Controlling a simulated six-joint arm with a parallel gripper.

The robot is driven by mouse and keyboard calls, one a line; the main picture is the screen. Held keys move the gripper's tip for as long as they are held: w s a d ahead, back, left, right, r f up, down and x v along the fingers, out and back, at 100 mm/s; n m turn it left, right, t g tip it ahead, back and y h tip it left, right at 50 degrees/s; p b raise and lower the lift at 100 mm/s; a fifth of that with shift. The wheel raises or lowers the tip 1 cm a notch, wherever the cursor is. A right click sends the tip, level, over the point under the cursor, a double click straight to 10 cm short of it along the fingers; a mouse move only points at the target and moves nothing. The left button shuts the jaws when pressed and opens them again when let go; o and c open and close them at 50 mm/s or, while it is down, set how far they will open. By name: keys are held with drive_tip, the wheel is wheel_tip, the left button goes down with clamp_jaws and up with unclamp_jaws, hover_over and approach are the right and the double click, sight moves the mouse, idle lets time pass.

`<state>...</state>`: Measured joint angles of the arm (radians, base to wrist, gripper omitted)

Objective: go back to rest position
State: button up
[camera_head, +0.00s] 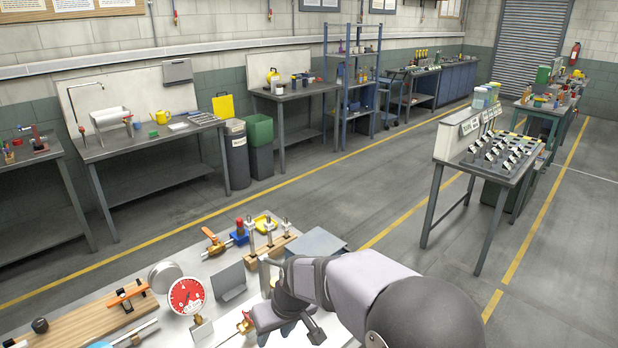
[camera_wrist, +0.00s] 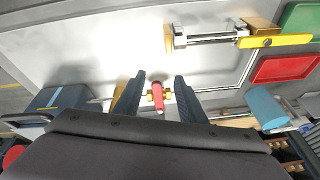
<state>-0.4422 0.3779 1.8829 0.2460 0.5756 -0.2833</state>
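In the wrist view my gripper (camera_wrist: 160,76) is open, its two dark fingers spread apart. A small red-handled part with brass fittings (camera_wrist: 157,97) shows between the fingers. I cannot tell how far below them it lies, and no finger visibly touches it. In the head view my arm reaches in from the lower right. My gripper (camera_head: 285,328) is low over the light workbench top (camera_head: 150,265), and its fingertips are hard to make out there.
Near my gripper are a red dial gauge (camera_head: 187,296), a grey upright plate (camera_head: 229,281), a wooden block with metal fittings (camera_head: 268,250) and an orange-handled valve (camera_head: 213,241). The wrist view also shows a pipe with a yellow-handled valve (camera_wrist: 275,41) and a red tray (camera_wrist: 283,69).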

drive_tip(key=s+d+f, duration=0.1)
drive_tip(key=s, duration=0.2)
drive_tip(key=s+d+f+m+g+h, duration=0.1)
drive_tip(key=s+d+f, duration=0.1)
drive_tip(key=s, duration=0.1)
drive_tip(key=s+d+f+g, duration=0.1)
drive_tip(key=s+d+f, duration=0.1)
drive_tip(key=s, duration=0.1)
drive_tip(key=shift+d+f+h, duration=0.1)
drive_tip(key=shift+d+h, duration=0.15)
drive_tip(key=shift+h, duration=0.15)
drive_tip(key=s+d+r+m+g+h, duration=0.1)
drive_tip(key=s+d+m+g, duration=0.15)
drive_tip(key=s+d, duration=1.1)
drive_tip(key=shift+w+d+r+m+t, duration=0.3)
drive_tip(key=shift+w+d+r+m, duration=0.15)
drive_tip(key=shift+d, duration=0.3)
drive_tip(key=shift+w+d+r+m+t, duration=0.35)
drive_tip(key=shift+w+d+m, duration=0.15)
drive_tip(key=shift+d, duration=0.25)
drive_tip(key=shift+w+d+r+m+t, duration=0.3)
drive_tip(key=shift+w+d+r+m, duration=0.15)
drive_tip(key=shift+d, duration=0.3)
